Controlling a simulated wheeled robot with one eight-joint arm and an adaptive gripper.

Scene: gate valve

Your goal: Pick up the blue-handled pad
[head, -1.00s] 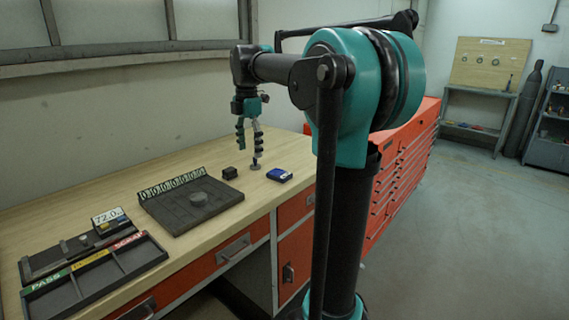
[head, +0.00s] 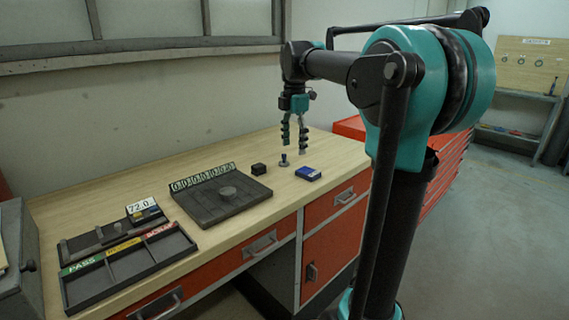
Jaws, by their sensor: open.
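A small pad (head: 284,161) with a round flat base and a short upright handle stands on the wooden bench (head: 330,150). Its handle looks dark bluish grey, too small to be sure. My gripper (head: 294,149) points down with its fingers spread and nothing between them. The left fingertip appears just above the pad's handle, and the right fingertip appears up and right of it. Whether they touch is hard to tell at this size.
A blue box (head: 307,174) lies close in front and right of the pad. A small black block (head: 258,169) is left of it. A dark grooved plate (head: 222,200) and a sorting tray (head: 128,268) fill the left bench. The bench behind is clear.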

